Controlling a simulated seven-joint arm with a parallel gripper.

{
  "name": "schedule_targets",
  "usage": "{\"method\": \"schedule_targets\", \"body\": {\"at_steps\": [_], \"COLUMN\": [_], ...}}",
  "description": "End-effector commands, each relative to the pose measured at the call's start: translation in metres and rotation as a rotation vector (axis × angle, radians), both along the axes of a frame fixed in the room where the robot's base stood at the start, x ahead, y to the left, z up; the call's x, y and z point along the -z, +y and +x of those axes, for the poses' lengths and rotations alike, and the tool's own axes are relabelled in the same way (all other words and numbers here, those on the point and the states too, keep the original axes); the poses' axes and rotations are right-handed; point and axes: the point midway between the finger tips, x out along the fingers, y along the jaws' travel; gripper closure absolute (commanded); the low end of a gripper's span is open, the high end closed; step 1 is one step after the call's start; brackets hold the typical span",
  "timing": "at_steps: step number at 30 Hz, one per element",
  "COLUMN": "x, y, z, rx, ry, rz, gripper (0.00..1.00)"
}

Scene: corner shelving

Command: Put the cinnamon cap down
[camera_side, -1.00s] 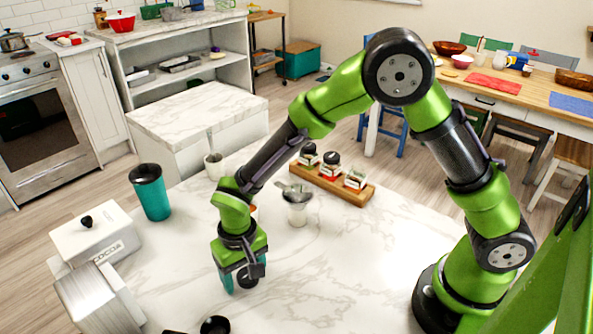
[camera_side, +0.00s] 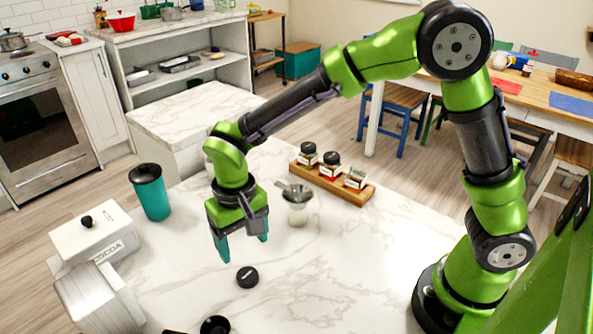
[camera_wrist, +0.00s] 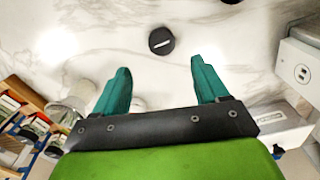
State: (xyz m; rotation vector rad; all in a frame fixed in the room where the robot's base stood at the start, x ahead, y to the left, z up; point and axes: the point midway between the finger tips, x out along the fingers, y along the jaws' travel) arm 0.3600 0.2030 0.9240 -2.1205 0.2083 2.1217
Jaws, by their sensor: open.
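The cinnamon cap, a small black disc (camera_side: 247,277), lies flat on the white marble counter (camera_side: 320,280) in the side view. In the wrist view the black cap (camera_wrist: 161,41) shows a light slot-like mark on top and lies beyond the fingertips. My gripper (camera_side: 243,250) is raised above the counter, up and behind the cap, with teal fingers apart. The wrist view also shows the gripper (camera_wrist: 158,78) open and empty, with bare counter between its fingers.
A wooden rack (camera_side: 332,182) with several spice jars stands at the back. A small cup with a strainer (camera_side: 297,208) is right of my gripper. A teal tumbler (camera_side: 150,191) and white cocoa box (camera_side: 93,235) stand left. Another black round item (camera_side: 214,326) is near the front. Counter right of the cap is clear.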

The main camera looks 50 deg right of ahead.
Motion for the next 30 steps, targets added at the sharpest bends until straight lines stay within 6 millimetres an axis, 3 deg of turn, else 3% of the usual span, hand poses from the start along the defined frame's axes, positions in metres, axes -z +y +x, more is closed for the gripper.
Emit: {"method": "schedule_targets", "body": {"at_steps": [7, 10, 14, 21, 25, 30], "x": [-0.029, -0.044, -0.078, -0.136, -0.149, -0.152], "y": [0.000, -0.011, -0.044, -0.118, -0.145, -0.165], "z": [0.000, -0.002, -0.011, -0.060, -0.090, -0.116], "rx": [0.001, 0.011, 0.040, 0.099, 0.127, 0.149], "ry": [-0.004, -0.025, -0.100, -0.326, -0.452, -0.568], "rz": [0.004, 0.026, 0.087, 0.199, 0.225, 0.230], "gripper": [0.27, 0.27, 0.27, 0.27, 0.27, 0.27]}}
